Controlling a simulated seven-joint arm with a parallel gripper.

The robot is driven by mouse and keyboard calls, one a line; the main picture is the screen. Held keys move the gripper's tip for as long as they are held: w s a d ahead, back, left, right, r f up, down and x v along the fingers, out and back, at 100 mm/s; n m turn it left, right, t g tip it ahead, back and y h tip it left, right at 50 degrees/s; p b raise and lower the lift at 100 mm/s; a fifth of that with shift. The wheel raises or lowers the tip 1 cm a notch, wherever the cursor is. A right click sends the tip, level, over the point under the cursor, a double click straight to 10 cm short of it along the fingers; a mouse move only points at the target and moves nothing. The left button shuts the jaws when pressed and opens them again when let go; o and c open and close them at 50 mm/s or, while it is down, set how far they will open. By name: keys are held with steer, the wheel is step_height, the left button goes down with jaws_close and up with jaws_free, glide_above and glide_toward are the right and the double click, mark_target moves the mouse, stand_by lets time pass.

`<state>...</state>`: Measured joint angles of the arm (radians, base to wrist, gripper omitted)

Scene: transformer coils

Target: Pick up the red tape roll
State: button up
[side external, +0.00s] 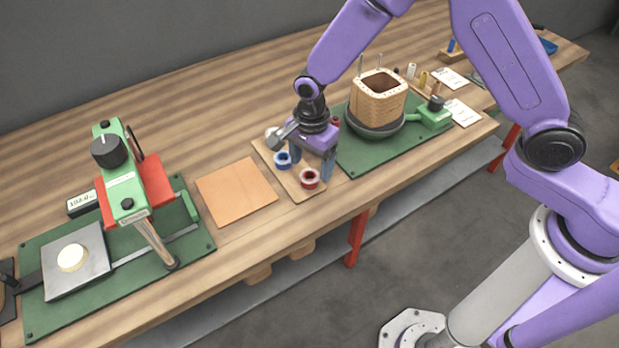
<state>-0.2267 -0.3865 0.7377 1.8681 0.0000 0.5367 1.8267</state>
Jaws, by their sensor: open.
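The red tape roll (309,178) lies near the front end of a small wooden board (296,193) in the side external view. It looks like a short ring with a pale middle. A blue tape roll (282,160) lies just behind it on the same board. My gripper (312,170) is low over the board, pointing down, with its fingers spread. One finger is to the right of the red roll and the other is behind it, near the blue roll. I cannot tell whether a finger touches either roll. Nothing shows held in the jaws.
A wooden coil form (378,97) in a dark round base stands on a green mat (357,160) right of the board. A green and red press (130,180) stands at the left. A flat tan sheet (236,193) lies between.

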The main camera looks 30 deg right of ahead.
mark_target(310, 179)
steer(key=shift+a+f, duration=0.15)
steer(key=shift+f, duration=1.55)
steer(key=c, duration=1.1)
steer(key=shift+r, duration=0.1)
steer(key=shift+r, duration=0.45)
step_height(310, 179, up, 2)
steer(key=shift+w+r, duration=0.1)
steer(key=s+d+r, duration=0.7)
steer(key=s+r, duration=0.2)
steer(key=s, duration=0.3)
steer(key=shift+s+r, duration=0.15)
steer(key=shift+r, duration=0.25)
